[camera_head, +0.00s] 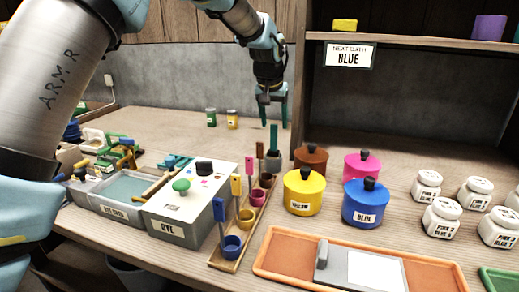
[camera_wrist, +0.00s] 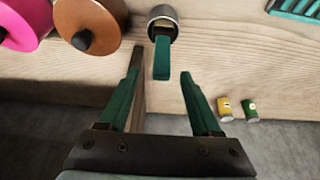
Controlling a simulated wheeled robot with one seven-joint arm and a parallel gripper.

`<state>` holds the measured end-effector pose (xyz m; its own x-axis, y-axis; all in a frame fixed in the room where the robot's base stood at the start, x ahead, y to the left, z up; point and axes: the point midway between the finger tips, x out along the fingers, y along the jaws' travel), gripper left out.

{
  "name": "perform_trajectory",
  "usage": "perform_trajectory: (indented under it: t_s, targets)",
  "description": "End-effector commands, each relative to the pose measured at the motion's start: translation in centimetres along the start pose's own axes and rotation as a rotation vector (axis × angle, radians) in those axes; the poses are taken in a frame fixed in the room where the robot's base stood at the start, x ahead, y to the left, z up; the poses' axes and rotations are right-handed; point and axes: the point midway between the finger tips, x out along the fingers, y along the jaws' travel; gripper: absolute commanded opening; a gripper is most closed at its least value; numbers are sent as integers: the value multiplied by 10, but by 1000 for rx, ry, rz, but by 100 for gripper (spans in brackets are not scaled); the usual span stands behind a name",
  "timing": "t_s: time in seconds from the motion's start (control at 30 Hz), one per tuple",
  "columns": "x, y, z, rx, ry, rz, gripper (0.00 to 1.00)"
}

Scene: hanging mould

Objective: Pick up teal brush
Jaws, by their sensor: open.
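The teal brush (camera_head: 274,136) stands handle up in a small grey cup (camera_head: 273,162) behind the row of coloured pots. In the wrist view the brush's flat teal handle (camera_wrist: 161,62) points toward me from the metal cup (camera_wrist: 160,13). My gripper (camera_head: 274,122) is above the cup with its teal fingers pointing down. In the wrist view my gripper (camera_wrist: 162,78) is open, one finger on each side of the handle's line, with gaps showing. The handle end lies near the fingertips. The bristles are hidden in the cup.
A brown pot (camera_head: 310,158), yellow pot (camera_head: 303,193) and pink pot (camera_head: 361,166) stand close to the cup. A wooden rack (camera_head: 224,259) with upright tools is in front. Two small jars (camera_head: 221,118) stand behind. A shelf cabinet rises at right.

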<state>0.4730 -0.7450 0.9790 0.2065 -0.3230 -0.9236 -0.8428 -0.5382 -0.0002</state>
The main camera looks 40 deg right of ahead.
Motion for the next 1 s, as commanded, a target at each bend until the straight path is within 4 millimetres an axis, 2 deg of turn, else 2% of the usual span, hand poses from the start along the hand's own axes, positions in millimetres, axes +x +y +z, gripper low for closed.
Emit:
perform_trajectory:
  t_s: [0.13, 0.43, 0.7, 1.0]
  targets:
    - [23, -1, 1, -1, -3, -1, 65]
    - [47, -3, 4, -2, -4, -1, 65]
    - [84, -4, 10, -3, -3, -1, 65]
    - [90, -4, 10, -3, -1, -1, 65]
